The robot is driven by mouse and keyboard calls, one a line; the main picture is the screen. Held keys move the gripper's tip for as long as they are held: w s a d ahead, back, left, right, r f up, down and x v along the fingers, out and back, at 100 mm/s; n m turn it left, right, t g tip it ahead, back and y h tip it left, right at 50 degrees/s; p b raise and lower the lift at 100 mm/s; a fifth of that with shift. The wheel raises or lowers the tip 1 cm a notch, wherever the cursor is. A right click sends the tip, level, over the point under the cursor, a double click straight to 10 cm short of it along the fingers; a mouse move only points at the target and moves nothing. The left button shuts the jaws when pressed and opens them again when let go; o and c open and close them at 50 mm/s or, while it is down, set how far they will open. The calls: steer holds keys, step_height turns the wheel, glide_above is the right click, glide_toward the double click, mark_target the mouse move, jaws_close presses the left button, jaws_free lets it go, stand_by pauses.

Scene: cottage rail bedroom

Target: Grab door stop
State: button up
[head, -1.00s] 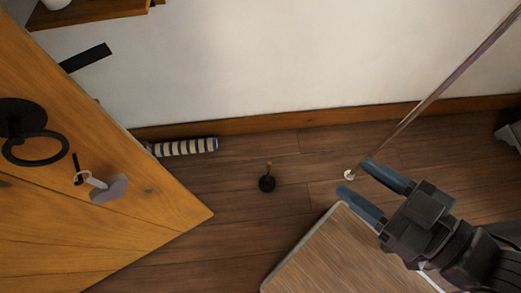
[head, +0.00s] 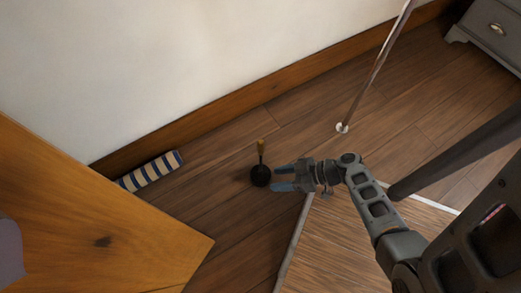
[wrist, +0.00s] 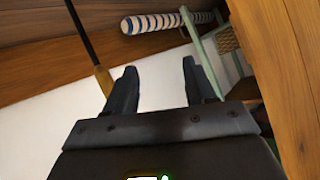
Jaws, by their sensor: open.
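I take the door stop to be the small black weight (head: 260,177) with an upright stem and brass tip, standing on the wooden floor in the head view. My gripper (head: 274,179) is open and low, just right of its round base, with the fingers pointing left toward it. Whether they touch cannot be told. In the wrist view, the dark stem and brass tip of the door stop (wrist: 104,80) show left of the left finger, outside the space between the fingers of my gripper (wrist: 160,67). Its base is out of that view.
A striped roll (head: 151,170) lies along the skirting board beside the wooden door (head: 95,225); it also shows in the wrist view (wrist: 165,21). A thin pole (head: 372,80) rises from the floor at right. A grey drawer unit (head: 493,28) stands at upper right.

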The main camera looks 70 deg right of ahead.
mark_target(261, 147)
steer(key=w+d+f+n+t+b, duration=0.25)
steer(key=d+t+b, duration=0.35)
steer(key=d, duration=0.4)
steer(key=shift+m+h, duration=0.35)
steer(key=shift+h, duration=0.05)
steer(key=w, duration=0.2)
steer(key=w+a, duration=0.1)
steer(key=w, duration=0.2)
steer(key=w+a, duration=0.1)
steer(key=w, duration=0.2)
steer(key=shift+r, duration=0.4)
steer(key=shift+c, duration=0.2)
jaws_close()
steer(key=shift+r, duration=0.1)
